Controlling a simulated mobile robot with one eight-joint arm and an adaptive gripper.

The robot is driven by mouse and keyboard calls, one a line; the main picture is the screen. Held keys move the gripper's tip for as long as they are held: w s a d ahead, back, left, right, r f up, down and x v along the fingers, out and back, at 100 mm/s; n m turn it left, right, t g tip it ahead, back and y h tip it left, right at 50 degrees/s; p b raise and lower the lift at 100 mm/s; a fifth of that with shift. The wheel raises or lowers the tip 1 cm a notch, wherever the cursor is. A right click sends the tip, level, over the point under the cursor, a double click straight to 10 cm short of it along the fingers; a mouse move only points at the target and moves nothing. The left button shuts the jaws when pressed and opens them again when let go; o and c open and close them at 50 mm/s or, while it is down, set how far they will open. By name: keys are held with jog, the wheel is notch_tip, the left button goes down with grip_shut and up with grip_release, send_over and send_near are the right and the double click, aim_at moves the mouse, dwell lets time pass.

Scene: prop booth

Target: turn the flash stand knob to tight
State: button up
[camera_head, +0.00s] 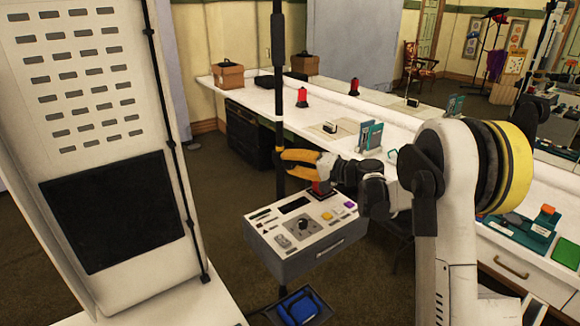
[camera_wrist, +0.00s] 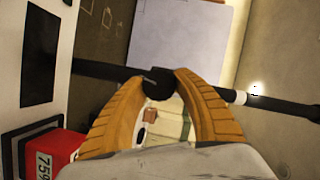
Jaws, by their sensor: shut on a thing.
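The flash stand is a thin black pole (camera_head: 279,105) that stands upright left of centre in the head view. In the wrist view the pole (camera_wrist: 283,104) runs across the picture. Its knob (camera_wrist: 158,88) is a dark round piece on the pole, between the orange fingertips. My gripper (camera_head: 281,163) reaches the pole from the right and is shut on the knob; it also shows in the wrist view (camera_wrist: 163,80). In the head view the fingers hide the knob. I cannot read the knob's setting.
A grey control box (camera_head: 325,262) with buttons sits just below my gripper. A red block marked 759 (camera_wrist: 45,158) is close by in the wrist view. A tall white panel (camera_head: 85,120) stands at left. A long white counter (camera_head: 335,105) with small objects runs behind my arm.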

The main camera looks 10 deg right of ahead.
jog(key=m+b, duration=0.1)
jog(key=m+t+y, duration=0.1)
jog(key=m, duration=0.1)
jog(key=shift+f+m+b, duration=0.2)
jog(key=shift+m+b, duration=0.1)
jog(key=shift+b, duration=0.05)
jog(key=shift+r+m+y+b, duration=0.1)
jog(key=shift+m+y+b, duration=0.35)
jog(key=shift+m, duration=0.55)
jog(key=shift+t, duration=0.3)
jog(key=o, duration=1.2)
jog(key=v, duration=1.2)
